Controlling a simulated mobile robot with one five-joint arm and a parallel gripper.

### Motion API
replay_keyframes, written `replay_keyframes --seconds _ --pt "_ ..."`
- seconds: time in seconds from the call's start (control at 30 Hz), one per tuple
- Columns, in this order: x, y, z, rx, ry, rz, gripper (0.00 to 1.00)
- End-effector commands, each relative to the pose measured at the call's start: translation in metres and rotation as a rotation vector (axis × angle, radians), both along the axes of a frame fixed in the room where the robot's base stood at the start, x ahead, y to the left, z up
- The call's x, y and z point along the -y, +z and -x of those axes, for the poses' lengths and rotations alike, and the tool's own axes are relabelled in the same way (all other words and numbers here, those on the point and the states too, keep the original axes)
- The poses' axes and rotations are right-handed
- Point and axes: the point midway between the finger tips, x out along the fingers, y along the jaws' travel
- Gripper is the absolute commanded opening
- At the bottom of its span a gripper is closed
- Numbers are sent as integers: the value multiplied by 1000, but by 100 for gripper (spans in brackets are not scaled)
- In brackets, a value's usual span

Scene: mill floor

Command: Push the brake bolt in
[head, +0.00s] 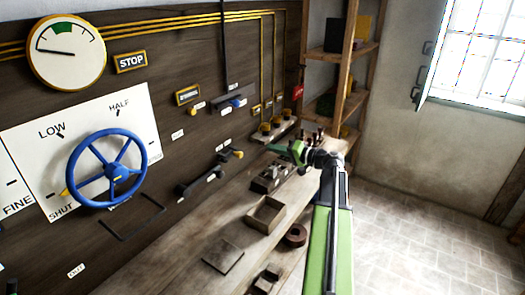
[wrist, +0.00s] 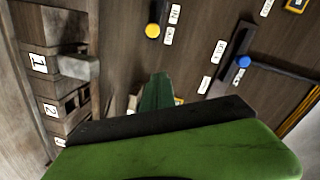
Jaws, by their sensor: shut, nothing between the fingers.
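A dark sliding piece with a yellow knob (head: 238,154) is mounted low on the dark plank wall and looks like the brake bolt, though its label is too small to read in the head view. The yellow knob also shows near the top of the wrist view (wrist: 152,30), beside small white labels, one seeming to read IN. My gripper (head: 280,149) is shut and empty, to the right of the knob and apart from it. Its green fingertips (wrist: 157,92) point toward the wall in the wrist view. The green gripper body hides the lower part of that view.
A blue-knobbed lever (head: 236,102) sits higher on the wall. A black handle (head: 200,185) is left of the yellow knob. Numbered blocks (head: 270,176) and an open wooden box (head: 265,214) stand on the bench below. A blue handwheel (head: 107,168) is further left.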

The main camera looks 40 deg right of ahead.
Motion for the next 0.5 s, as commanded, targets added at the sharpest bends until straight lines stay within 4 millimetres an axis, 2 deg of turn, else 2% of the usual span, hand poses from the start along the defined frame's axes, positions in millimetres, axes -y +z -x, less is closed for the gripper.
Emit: replay_keyframes --seconds 0.4,0.5 --pt "-29 -11 -84 0 2 0 0" --pt "-46 -22 -78 0 1 0 0"
